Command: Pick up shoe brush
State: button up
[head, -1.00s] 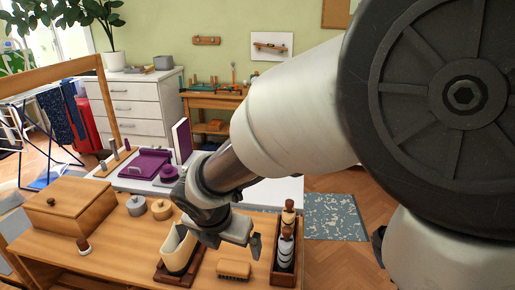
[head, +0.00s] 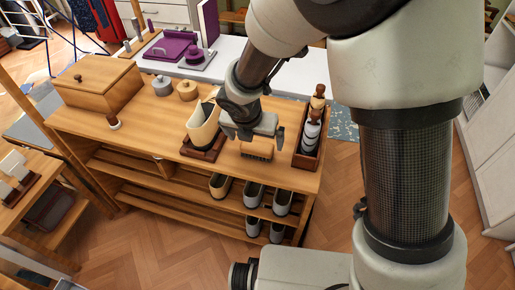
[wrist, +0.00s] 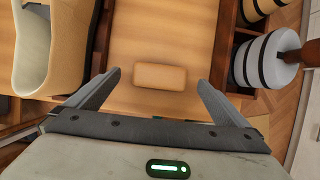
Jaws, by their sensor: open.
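The shoe brush (head: 257,150) lies on the wooden bench top near its front edge, between a cream shoe on a stand and a dark wooden box. In the wrist view the brush (wrist: 160,76) shows its plain light wooden back. My gripper (head: 253,137) is above the brush. In the wrist view my gripper (wrist: 157,84) is open, one finger on each side of the brush, and no contact shows. The brush bristles show only partly in the head view.
The cream shoe (head: 203,124) stands on a brown stand at left. The dark box (head: 303,161) at right holds several brown-and-white pieces. A wooden chest (head: 98,90), a grey pot (head: 162,85) and a wooden pot (head: 187,90) stand farther left. Shoes (head: 254,195) sit on the shelf below.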

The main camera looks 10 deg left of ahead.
aim_at(257, 145)
jog(key=x, duration=0.1)
jog(key=b+x, duration=0.1)
jog(key=x, duration=0.2)
jog(key=shift+s+f, duration=0.1)
jog(key=shift+s, duration=0.2)
jog(key=shift+w+f+b, duration=0.25)
jog(key=shift+f+b, duration=0.05)
jog(key=shift+f, duration=0.1)
jog(key=shift+c, duration=0.3)
jog(key=shift+r, duration=0.15)
jog(key=c, duration=1.6)
